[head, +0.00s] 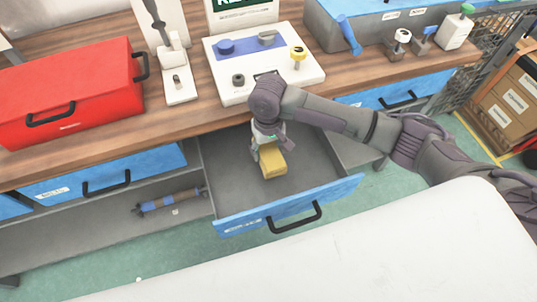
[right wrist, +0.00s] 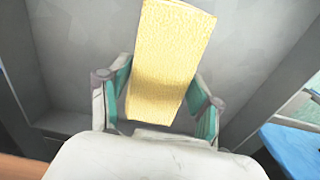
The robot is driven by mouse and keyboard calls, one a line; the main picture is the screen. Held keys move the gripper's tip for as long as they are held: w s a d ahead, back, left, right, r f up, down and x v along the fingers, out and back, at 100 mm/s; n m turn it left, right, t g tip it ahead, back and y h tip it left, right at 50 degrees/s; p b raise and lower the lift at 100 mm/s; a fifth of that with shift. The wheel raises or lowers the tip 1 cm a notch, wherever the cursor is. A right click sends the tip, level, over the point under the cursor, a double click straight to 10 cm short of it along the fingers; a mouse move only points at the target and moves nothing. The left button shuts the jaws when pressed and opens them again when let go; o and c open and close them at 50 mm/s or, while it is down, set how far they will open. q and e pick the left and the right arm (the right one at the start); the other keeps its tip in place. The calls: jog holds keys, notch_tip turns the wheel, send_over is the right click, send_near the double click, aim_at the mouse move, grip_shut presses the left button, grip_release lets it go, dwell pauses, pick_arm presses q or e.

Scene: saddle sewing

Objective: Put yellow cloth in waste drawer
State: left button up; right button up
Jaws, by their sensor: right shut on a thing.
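The yellow cloth (head: 272,163) is a folded yellow block in the head view. My right gripper (head: 268,146) is shut on it, with one finger on each side, as the right wrist view shows of the cloth (right wrist: 170,60) and gripper (right wrist: 158,100). The cloth is inside the outline of the open drawer (head: 232,187), which has a grey inside and a blue front with a black handle. I cannot tell whether the cloth touches the drawer floor. The drawer label is too small to read. My left gripper is not in view.
A red toolbox (head: 70,95) stands on the wooden bench (head: 200,118) at left. A white panel with knobs (head: 262,62) sits behind the drawer. Closed blue drawers (head: 105,172) flank the open one. The rest of the open drawer looks empty.

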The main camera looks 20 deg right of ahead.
aim_at(268, 156)
notch_tip(268, 156, down, 3)
jog(key=shift+r, duration=0.1)
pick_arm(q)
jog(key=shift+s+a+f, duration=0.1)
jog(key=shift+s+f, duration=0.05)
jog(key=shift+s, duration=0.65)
pick_arm(e)
jog(key=shift+f, duration=0.2)
jog(key=shift+f, duration=0.1)
jog(key=o, duration=1.1)
notch_tip(268, 156, up, 12)
jog(key=shift+r, duration=0.1)
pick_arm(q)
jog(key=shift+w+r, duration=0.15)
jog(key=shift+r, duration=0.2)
